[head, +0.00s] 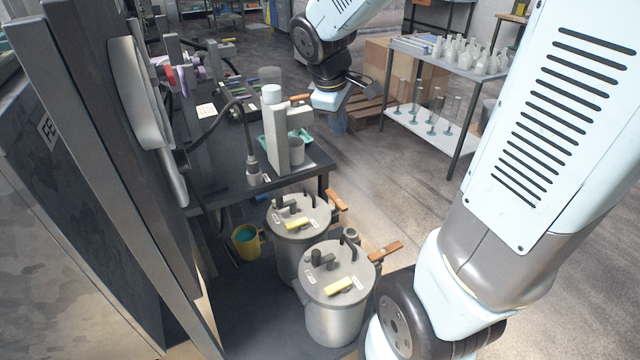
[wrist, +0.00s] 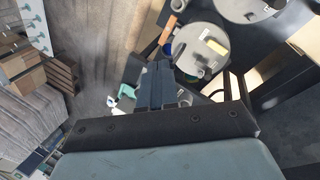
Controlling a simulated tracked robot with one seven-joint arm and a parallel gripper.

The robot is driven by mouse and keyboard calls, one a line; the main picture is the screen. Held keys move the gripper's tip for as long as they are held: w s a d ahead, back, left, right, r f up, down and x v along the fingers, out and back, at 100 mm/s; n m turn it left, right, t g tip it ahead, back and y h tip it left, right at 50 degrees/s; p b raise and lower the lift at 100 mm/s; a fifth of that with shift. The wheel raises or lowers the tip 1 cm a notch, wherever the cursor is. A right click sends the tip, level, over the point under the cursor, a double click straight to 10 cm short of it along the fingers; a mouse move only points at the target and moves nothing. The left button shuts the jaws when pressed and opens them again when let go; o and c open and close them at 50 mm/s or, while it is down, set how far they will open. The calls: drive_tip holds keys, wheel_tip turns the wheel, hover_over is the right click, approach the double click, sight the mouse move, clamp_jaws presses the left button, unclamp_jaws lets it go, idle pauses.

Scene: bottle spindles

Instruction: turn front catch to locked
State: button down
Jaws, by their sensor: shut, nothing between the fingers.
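Two grey lidded pots stand low at the front, a nearer one (head: 338,312) and a farther one (head: 290,250). Each has an orange-brown lever at its right side, the nearer lever (head: 385,250) and the farther lever (head: 337,200). I cannot tell which part is the front catch, or read its setting. A grey upright device (head: 277,140) on the dark bench also has a small orange-brown handle (head: 300,97). My gripper (head: 366,86) is up beside this device, to its right. In the wrist view my gripper (wrist: 156,86) is shut and empty, with a pot lid (wrist: 190,58) beyond it.
The dark bench (head: 230,185) runs along the left, with a hose and small parts on it. A yellow cup (head: 246,240) stands left of the pots. A shelf table (head: 430,125) with white bottles and a wooden pallet (head: 365,110) stand behind. Floor between is open.

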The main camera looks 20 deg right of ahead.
sight(336, 203)
drive_tip(key=w+a+f+n, duration=0.1)
drive_tip(key=w+f+n, duration=0.2)
drive_tip(key=f, duration=0.2)
drive_tip(key=w+a+f+n+g+h, duration=0.1)
drive_tip(key=w+f+n, duration=0.2)
drive_tip(key=f, duration=0.3)
drive_tip(key=w+a+f+n, duration=0.1)
drive_tip(key=w+f+n, duration=0.3)
drive_tip(key=w+f, duration=0.1)
drive_tip(key=shift+a+f+g+h, duration=0.3)
drive_tip(key=shift+a+f, duration=0.05)
drive_tip(key=shift+f, duration=0.4)
drive_tip(key=shift+w+a+f+n, duration=0.2)
drive_tip(key=shift+w+f+n, duration=0.1)
drive_tip(key=shift+f, duration=0.3)
drive_tip(key=shift+f, duration=0.1)
drive_tip(key=x, duration=0.9)
drive_tip(key=shift+d+f, duration=0.15)
drive_tip(key=shift+f, duration=0.25)
drive_tip(key=shift+s, duration=0.1)
